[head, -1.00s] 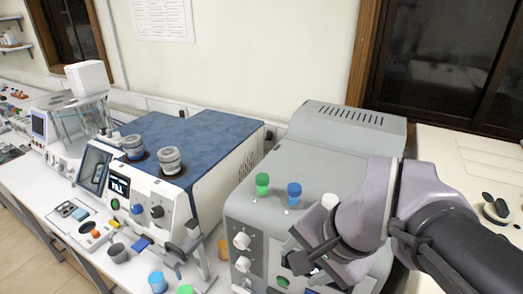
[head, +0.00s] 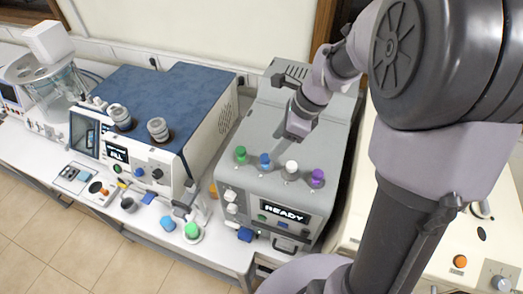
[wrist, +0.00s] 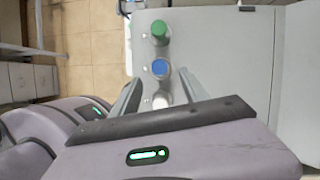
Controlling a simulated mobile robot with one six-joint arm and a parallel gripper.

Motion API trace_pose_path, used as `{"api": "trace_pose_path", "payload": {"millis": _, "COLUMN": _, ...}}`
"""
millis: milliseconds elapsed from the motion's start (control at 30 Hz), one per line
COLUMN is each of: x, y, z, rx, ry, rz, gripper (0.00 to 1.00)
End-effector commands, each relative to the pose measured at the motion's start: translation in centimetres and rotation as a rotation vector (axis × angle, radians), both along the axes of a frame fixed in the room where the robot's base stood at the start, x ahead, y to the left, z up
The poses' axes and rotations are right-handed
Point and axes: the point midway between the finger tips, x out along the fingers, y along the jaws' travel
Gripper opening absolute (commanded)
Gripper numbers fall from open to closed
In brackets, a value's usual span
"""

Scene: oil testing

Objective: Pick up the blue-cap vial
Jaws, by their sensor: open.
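The blue-cap vial (head: 265,161) stands upright on the grey machine (head: 262,184), in a row between a green-cap vial (head: 240,154) and a white-cap vial (head: 291,167). My gripper (head: 280,139) is open and empty, just behind the row in the head view. In the wrist view the blue cap (wrist: 160,68) appears between the ends of the two spread fingers (wrist: 160,75); I cannot tell how far apart they are in depth. The green cap (wrist: 159,31) lies beyond the fingertips there, and the white cap (wrist: 161,101) is nearer the palm.
A purple-cap vial (head: 317,178) ends the row at right. The machine's front display (head: 284,214) reads READY. A blue-topped machine (head: 170,105) stands to the left, with small cups (head: 168,223) on the white bench (head: 60,146) before it.

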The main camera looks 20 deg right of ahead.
Motion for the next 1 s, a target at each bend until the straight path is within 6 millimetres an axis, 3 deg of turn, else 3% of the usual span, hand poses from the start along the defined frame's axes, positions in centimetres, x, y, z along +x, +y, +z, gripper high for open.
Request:
{"api": "trace_pose_path", "payload": {"millis": 433, "x": 1.1, "y": 2.8, "z": -7.1, "rx": 0.000, "ry": 0.002, "rz": 0.002, "gripper": 0.53}}
{"api": "trace_pose_path", "payload": {"millis": 700, "x": 1.3, "y": 3.1, "z": -7.8, "rx": -0.002, "ry": -0.002, "rz": 0.002, "gripper": 0.53}}
{"api": "trace_pose_path", "payload": {"millis": 767, "x": 1.3, "y": 3.1, "z": -7.8, "rx": -0.001, "ry": -0.003, "rz": 0.002, "gripper": 0.45}}
{"api": "trace_pose_path", "payload": {"millis": 1000, "x": 1.3, "y": 3.1, "z": -7.8, "rx": -0.001, "ry": -0.003, "rz": 0.002, "gripper": 0.00}}
